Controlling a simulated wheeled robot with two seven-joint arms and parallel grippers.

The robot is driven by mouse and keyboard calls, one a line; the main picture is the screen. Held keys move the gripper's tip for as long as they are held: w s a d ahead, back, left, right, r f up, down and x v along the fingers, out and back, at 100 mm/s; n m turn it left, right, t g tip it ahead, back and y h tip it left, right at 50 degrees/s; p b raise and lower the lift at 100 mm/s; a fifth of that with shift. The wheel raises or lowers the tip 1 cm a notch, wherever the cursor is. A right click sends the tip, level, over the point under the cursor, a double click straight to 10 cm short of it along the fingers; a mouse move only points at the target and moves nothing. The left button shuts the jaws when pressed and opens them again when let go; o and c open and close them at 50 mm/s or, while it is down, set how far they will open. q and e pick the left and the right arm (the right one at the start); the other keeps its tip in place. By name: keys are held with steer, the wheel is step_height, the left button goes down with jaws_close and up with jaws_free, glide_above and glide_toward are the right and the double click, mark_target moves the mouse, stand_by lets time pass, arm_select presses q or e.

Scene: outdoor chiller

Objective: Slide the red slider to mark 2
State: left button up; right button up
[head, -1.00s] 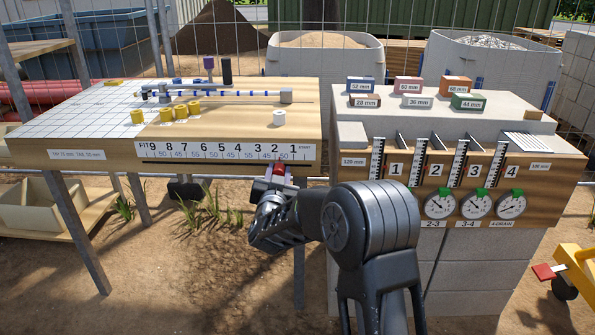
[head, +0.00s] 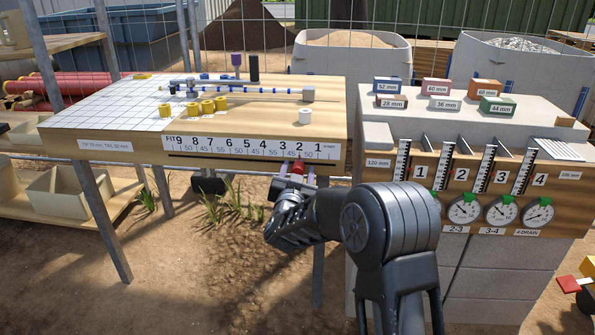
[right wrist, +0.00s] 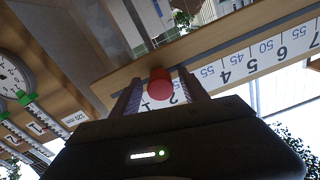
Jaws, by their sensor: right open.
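The red slider (head: 298,166) sticks out from the front edge of the wooden bench, just below the numbered scale (head: 250,147). In the head view it stands about under mark 2 (head: 300,145). My right gripper (head: 295,176) reaches up to it from below. In the right wrist view the round red end of the slider (right wrist: 160,84) lies between the two open fingers (right wrist: 162,92), beside the digit 2 (right wrist: 174,98). I cannot tell whether either finger touches it. My left gripper is out of view.
A block stand (head: 470,130) with gauges and coloured blocks stands to the right, close to my right arm. Yellow rings (head: 208,107) and a white ring (head: 305,117) lie on the bench top. A bench leg (head: 318,240) is below the scale.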

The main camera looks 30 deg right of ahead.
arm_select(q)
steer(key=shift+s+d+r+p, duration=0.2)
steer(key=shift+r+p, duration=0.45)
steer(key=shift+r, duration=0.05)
arm_select(e)
steer(key=v, duration=0.7)
steer(key=shift+s+a, duration=0.2)
